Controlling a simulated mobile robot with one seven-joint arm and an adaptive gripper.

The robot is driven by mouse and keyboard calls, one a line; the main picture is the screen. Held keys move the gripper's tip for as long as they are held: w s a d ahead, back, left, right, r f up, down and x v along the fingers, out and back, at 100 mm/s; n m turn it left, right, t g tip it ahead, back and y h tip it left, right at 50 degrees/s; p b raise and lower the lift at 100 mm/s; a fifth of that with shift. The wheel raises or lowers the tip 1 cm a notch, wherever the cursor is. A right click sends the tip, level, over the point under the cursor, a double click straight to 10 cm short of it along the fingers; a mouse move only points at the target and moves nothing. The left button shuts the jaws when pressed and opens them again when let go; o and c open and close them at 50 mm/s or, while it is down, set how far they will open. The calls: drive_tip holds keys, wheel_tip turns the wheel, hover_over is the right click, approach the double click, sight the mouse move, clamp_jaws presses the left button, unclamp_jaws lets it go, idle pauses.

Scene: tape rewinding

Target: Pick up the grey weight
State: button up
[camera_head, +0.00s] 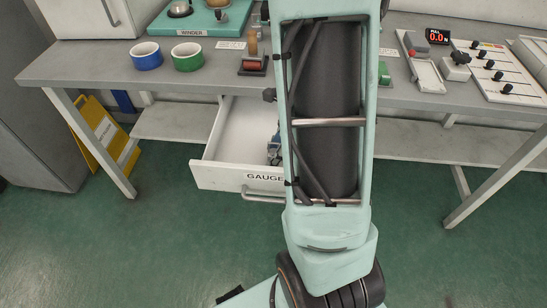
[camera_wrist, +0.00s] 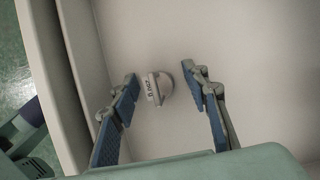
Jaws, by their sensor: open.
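The grey weight (camera_wrist: 158,89) lies on the white floor of the open drawer, seen in the wrist view. It is small and rounded, with a light label bearing dark print. My gripper (camera_wrist: 160,88) is open, its two blue-padded fingers on the left and right of the weight. The left fingertip looks close to the weight; I cannot tell whether it touches. In the head view my gripper (camera_head: 273,150) shows only in part inside the drawer marked "GAUGE" (camera_head: 222,178); my arm hides the rest and the weight.
The drawer's wall (camera_wrist: 72,75) runs along the left in the wrist view. A yellow sign (camera_head: 103,135) leans below.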

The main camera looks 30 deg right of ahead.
clamp_jaws()
idle(0.3)
drive_tip(key=shift+r, duration=0.15)
